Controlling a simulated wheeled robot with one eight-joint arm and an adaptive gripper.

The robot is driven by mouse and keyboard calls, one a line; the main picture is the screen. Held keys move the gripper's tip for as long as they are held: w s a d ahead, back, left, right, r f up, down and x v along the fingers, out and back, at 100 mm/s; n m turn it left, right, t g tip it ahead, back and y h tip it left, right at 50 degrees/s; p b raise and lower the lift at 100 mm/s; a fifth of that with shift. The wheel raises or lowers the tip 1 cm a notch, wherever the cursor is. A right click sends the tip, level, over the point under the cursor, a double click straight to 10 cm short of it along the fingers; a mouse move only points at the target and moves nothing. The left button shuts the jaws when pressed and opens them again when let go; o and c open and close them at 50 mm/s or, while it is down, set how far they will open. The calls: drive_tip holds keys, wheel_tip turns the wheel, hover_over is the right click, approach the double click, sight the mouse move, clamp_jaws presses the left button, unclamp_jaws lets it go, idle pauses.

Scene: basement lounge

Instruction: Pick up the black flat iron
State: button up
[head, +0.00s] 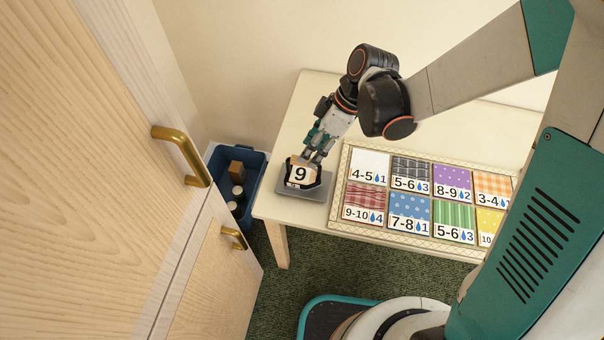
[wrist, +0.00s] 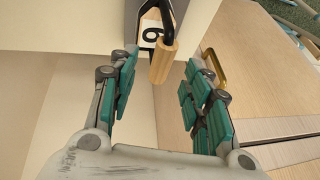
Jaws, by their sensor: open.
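The black flat iron (head: 305,184) sits on a grey rest (head: 288,186) at the left end of a cream table. It bears a white label with a black 9. In the wrist view its wooden handle (wrist: 162,62) points down the picture between my fingers, with a black bracket behind it. My gripper (head: 316,154) is right above the iron, pointing down at it. Its teal-padded fingers are open, one on each side of the handle with gaps visible. In the head view the fingers hide part of the iron's top.
A framed board (head: 340,222) of patterned cloth squares with number labels lies right of the iron. A blue bin (head: 257,166) with bottles and a box stands left of the table. A wooden cabinet door with a brass handle (head: 183,155) is at the left. The wall is close behind.

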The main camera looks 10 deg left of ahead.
drive_tip(key=b, duration=0.3)
hover_over(304, 171)
drive_tip(key=s, duration=0.1)
drive_tip(key=shift+a+f, duration=0.15)
drive_tip(key=shift+f, duration=1.15)
drive_tip(key=shift+a+f, duration=0.1)
drive_tip(key=shift+f, duration=1.2)
drive_tip(key=shift+s, duration=0.1)
drive_tip(key=shift+c, duration=0.4)
drive_tip(key=shift+r, duration=0.1)
clamp_jaws()
